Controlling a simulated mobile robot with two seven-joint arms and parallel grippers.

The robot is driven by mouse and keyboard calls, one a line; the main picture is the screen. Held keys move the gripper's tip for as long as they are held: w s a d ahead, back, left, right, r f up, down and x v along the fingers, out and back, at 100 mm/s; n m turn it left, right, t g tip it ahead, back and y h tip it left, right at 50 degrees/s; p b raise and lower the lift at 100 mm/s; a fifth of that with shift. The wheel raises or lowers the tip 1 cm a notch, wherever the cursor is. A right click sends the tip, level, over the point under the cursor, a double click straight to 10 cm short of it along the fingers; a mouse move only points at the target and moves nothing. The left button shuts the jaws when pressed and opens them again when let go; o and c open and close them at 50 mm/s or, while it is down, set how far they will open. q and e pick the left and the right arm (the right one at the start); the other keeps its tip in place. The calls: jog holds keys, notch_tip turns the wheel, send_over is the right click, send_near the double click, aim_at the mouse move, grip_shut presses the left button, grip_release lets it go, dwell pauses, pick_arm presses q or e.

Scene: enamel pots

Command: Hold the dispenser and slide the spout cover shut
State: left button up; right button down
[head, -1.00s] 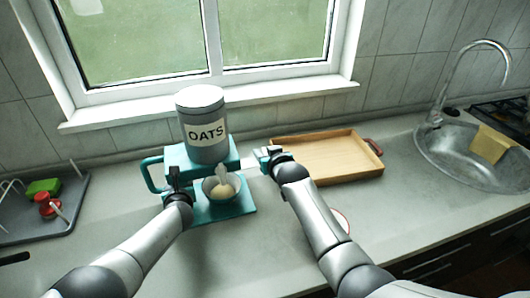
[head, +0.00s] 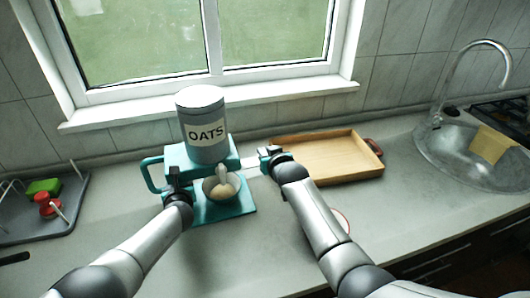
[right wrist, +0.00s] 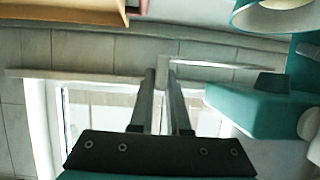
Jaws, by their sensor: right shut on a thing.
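The dispenser (head: 184,155) is a teal stand on the counter with a grey canister (head: 204,147) labelled OATS on top. A grey bowl (head: 209,195) with a pale heap in it stands on its base, under the white spout (head: 222,175). The spout cover (head: 250,168), a thin pale plate, sticks out on the dispenser's right side. My right gripper (head: 266,158) is shut on its outer end; the fingers and plate also show in the right wrist view (right wrist: 162,90). My left gripper (head: 173,178) is at the dispenser's front left; its fingertips are too dark to read.
A wooden tray (head: 345,165) lies close behind and right of my right gripper. A grey drying rack (head: 30,228) with a green and a red item is at the far left. The sink (head: 440,165) is at the right. The front counter is largely clear.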

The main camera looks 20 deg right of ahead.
aim_at(250, 163)
dwell(0.7)
jog(key=shift+s+a, duration=0.1)
jog(key=shift+a, duration=2.25)
jog(key=c, duration=0.9)
grip_release()
jog(key=shift+s, duration=0.1)
jog(key=shift+v, duration=5.9)
jog(key=shift+r, duration=0.1)
pick_arm(q)
jog(key=o, duration=1.3)
